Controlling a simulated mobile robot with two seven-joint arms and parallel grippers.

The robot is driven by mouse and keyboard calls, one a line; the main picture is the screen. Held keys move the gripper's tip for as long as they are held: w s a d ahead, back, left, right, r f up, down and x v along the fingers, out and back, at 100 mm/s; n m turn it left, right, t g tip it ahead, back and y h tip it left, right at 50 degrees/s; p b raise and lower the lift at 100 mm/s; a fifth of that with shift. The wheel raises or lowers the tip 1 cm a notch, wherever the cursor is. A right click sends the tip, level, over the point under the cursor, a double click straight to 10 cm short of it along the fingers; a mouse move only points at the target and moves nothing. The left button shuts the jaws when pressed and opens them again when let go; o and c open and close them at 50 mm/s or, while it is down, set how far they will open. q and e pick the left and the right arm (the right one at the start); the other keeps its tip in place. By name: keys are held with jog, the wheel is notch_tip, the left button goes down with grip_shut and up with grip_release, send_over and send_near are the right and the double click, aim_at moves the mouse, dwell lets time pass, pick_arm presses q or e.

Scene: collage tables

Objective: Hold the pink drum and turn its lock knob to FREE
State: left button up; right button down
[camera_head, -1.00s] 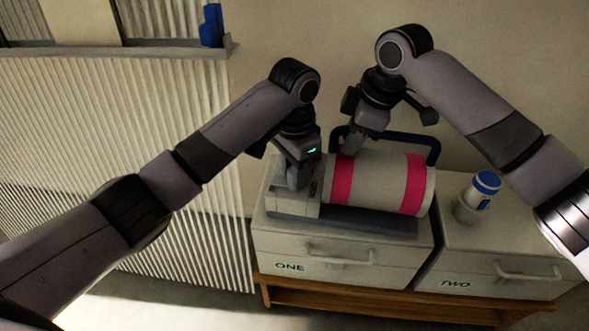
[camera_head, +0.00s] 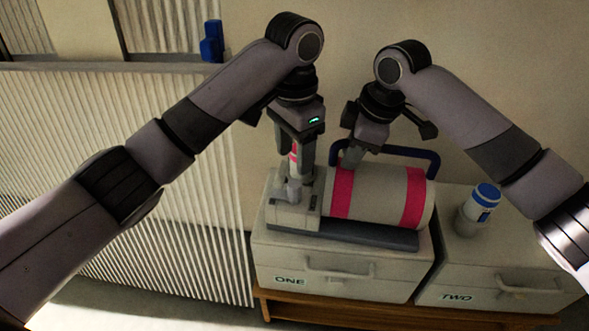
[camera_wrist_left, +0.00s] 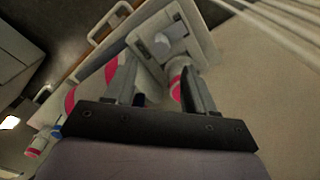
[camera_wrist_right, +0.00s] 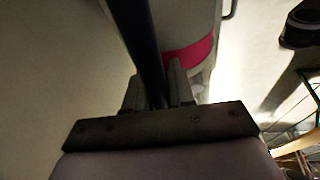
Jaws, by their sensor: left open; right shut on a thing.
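The drum (camera_head: 380,194) is a pale cylinder with two pink bands, lying on its side in a grey base (camera_head: 370,236) on the box marked ONE. My right gripper (camera_head: 350,160) is shut on the drum's dark blue handle (camera_head: 432,158); the handle bar (camera_wrist_right: 138,40) runs between its fingers in the right wrist view. A pale upright knob (camera_head: 293,188) stands on the base block at the drum's left end. My left gripper (camera_head: 294,165) is open above this knob. A small white and pink part (camera_wrist_left: 176,88) shows between its fingers. The knob's markings cannot be read.
Box ONE (camera_head: 335,283) stands on a wooden bench beside box TWO (camera_head: 480,268). A white container with a blue cap (camera_head: 487,191) stands on box TWO. A ribbed panel (camera_head: 190,240) is at the left, with a wall close behind.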

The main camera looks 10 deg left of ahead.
pick_arm(q)
jog(key=shift+r, duration=1.7)
pick_arm(e)
jog(key=c, duration=0.9)
grip_release()
